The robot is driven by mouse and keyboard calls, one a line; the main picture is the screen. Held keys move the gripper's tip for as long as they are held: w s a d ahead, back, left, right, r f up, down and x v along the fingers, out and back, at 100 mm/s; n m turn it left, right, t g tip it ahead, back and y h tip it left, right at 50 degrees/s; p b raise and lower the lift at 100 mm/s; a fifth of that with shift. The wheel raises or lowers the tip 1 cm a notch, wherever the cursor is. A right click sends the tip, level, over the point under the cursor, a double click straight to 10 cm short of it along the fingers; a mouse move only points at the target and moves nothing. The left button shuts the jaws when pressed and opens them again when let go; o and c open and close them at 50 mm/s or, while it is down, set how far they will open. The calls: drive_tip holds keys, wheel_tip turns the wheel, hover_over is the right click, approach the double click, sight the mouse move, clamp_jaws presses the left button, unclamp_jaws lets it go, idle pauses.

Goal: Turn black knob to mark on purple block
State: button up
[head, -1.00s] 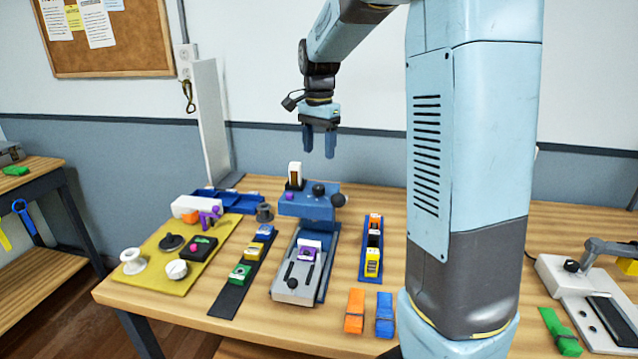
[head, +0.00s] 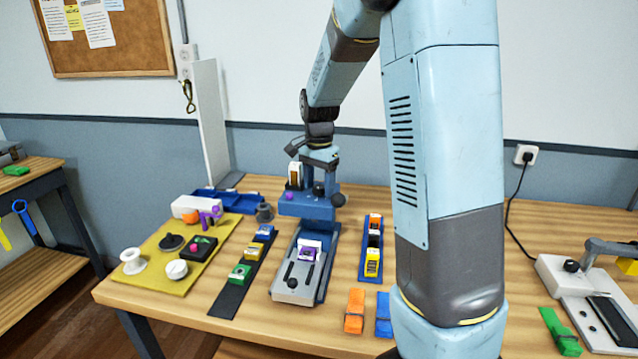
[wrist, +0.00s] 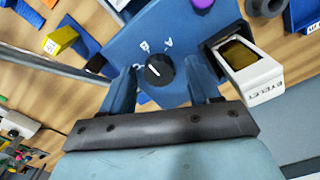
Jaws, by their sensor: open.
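The black knob (wrist: 159,70) with a short white pointer line sits on the blue press head (wrist: 135,40), with small white letters and marks around it. My gripper (wrist: 160,66) is open, with one finger on each side of the knob and a visible gap to it in the wrist view. In the head view my gripper (head: 318,190) is down at the press head, hiding part of it. The purple block (head: 309,249) sits on the grey bed of the press, in front of the head; I cannot read its mark.
A white box with a dark yellow window (wrist: 250,72) stands close beside one finger. A purple knob (wrist: 202,3) and a black ball (head: 338,200) are also on the press head. A blue tray (head: 371,250) of small blocks lies to the right.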

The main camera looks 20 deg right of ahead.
drive_tip(key=shift+c, duration=0.2)
drive_tip(key=c, duration=1)
drive_tip(key=shift+n, duration=0.3)
drive_tip(key=n, duration=0.5)
drive_tip(key=shift+r, duration=0.1)
drive_tip(key=n, duration=0.6)
drive_tip(key=shift+w+a, duration=0.1)
drive_tip(key=shift+n, duration=0.3)
drive_tip(key=o, duration=1)
